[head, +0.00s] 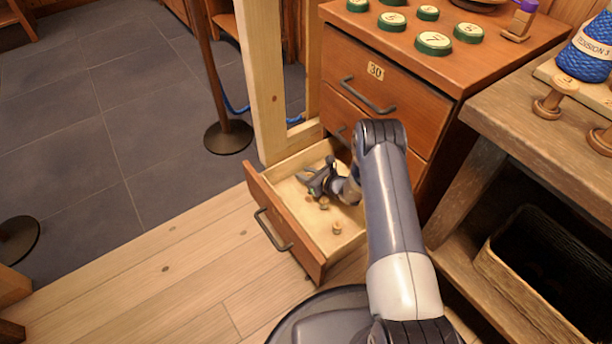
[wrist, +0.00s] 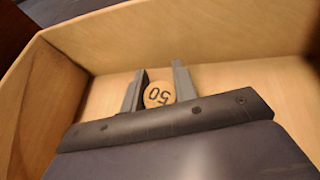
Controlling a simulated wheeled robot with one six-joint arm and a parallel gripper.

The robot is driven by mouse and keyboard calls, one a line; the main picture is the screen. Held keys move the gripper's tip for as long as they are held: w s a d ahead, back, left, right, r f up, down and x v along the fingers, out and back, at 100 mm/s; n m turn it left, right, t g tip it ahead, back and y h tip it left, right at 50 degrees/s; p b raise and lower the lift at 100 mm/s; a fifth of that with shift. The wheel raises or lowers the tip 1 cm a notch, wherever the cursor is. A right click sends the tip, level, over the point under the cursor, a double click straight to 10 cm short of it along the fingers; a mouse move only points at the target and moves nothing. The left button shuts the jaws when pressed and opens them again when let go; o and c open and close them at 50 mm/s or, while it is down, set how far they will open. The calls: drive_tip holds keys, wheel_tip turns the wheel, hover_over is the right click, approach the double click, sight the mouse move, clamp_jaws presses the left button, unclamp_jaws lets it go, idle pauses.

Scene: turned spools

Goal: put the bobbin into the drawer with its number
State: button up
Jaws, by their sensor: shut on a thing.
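The bobbin (wrist: 158,95) shows in the wrist view as a round wooden end marked 50, upside down in that picture. It sits between the two fingers of my gripper (wrist: 158,84), which is shut on it. In the head view my gripper (head: 318,186) is low inside an open bottom drawer (head: 284,227), and which bobbin it holds is hard to make out there. I cannot tell whether the held bobbin touches the drawer floor. The open drawer's number is not visible. A closed drawer above carries a 30 label (head: 375,71).
Small wooden bobbins, one of them (head: 337,228), are in the open drawer near my gripper. Green numbered discs (head: 433,43) stand on the cabinet top. A wooden post (head: 264,80) stands close left of the cabinet. A bench (head: 540,130) with wooden spools is at right.

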drive_tip(key=shift+f+b, duration=0.25)
drive_tip(key=shift+b, duration=0.1)
drive_tip(key=o, duration=0.9)
drive_tip(key=shift+r, duration=0.1)
drive_tip(key=shift+o, duration=0.2)
drive_tip(key=shift+r+p, duration=0.15)
drive_tip(key=shift+p, duration=0.15)
